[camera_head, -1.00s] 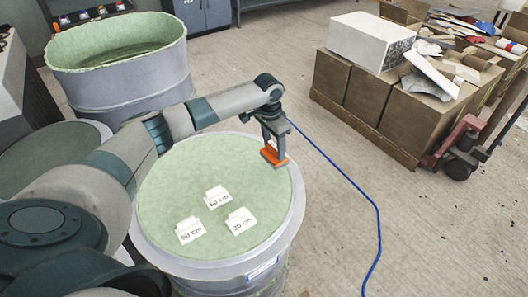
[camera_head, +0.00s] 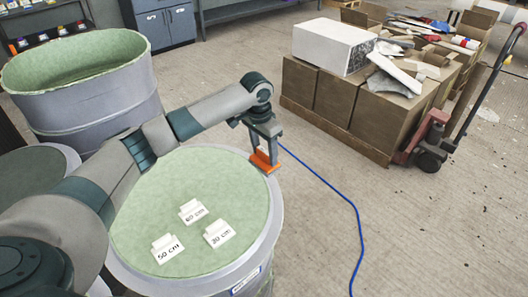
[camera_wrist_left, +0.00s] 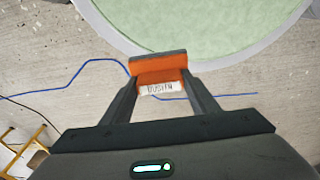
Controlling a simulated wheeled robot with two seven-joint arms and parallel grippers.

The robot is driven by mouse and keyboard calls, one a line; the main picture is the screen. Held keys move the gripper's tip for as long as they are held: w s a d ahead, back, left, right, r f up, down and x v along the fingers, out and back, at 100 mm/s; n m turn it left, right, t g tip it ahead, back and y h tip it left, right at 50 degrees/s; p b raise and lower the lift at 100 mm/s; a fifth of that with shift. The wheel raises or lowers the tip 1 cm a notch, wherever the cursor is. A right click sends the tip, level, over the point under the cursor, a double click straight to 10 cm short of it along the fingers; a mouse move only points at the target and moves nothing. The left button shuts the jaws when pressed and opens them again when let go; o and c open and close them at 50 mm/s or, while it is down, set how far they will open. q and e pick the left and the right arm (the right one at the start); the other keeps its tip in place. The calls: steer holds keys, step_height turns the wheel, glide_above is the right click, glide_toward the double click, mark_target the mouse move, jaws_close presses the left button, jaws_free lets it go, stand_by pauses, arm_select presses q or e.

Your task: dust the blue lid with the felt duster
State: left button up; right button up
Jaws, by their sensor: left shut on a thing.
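My left gripper (camera_head: 265,152) is shut on an orange duster (camera_head: 264,163), and it is empty of anything else. In the head view the duster hangs near the far right rim of the round grey mould (camera_head: 275,200) with a pale green top. In the left wrist view the duster (camera_wrist_left: 158,74) sits between the fingers, with a grey felt strip along one edge and a white label. The mould's rim (camera_wrist_left: 200,62) is close behind it; I cannot tell if they touch. No blue lid shows in either view. My right gripper is out of view.
Three white cards, including the 50 cm card (camera_head: 168,248), stand on the green top. A taller open mould (camera_head: 90,100) is at the back left. A blue hose (camera_head: 335,190) crosses the floor. Cardboard boxes (camera_head: 355,105) and a pallet jack (camera_head: 428,140) are at right.

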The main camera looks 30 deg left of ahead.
arm_select(q)
steer(key=shift+o, duration=0.9)
steer(key=shift+n, duration=0.9)
steer(key=s+d+f, duration=0.2)
steer(key=s, duration=0.2)
steer(key=s+d+f, duration=0.2)
steer(key=s, duration=0.3)
steer(key=s+d+f, duration=0.1)
steer(key=s+d, duration=0.1)
steer(key=s, duration=0.2)
steer(key=shift+s+d+f, duration=0.15)
steer(key=shift+s+f, duration=0.05)
steer(key=shift+f, duration=0.2)
steer(key=s+d+n, duration=0.1)
steer(key=s, duration=0.3)
steer(key=s+d, duration=0.1)
steer(key=s, duration=0.4)
steer(key=s+d+n, duration=0.1)
steer(key=s+d, duration=0.1)
steer(key=s, duration=0.2)
steer(key=shift+s+f+n+y, duration=0.3)
steer(key=shift+s+f, duration=0.1)
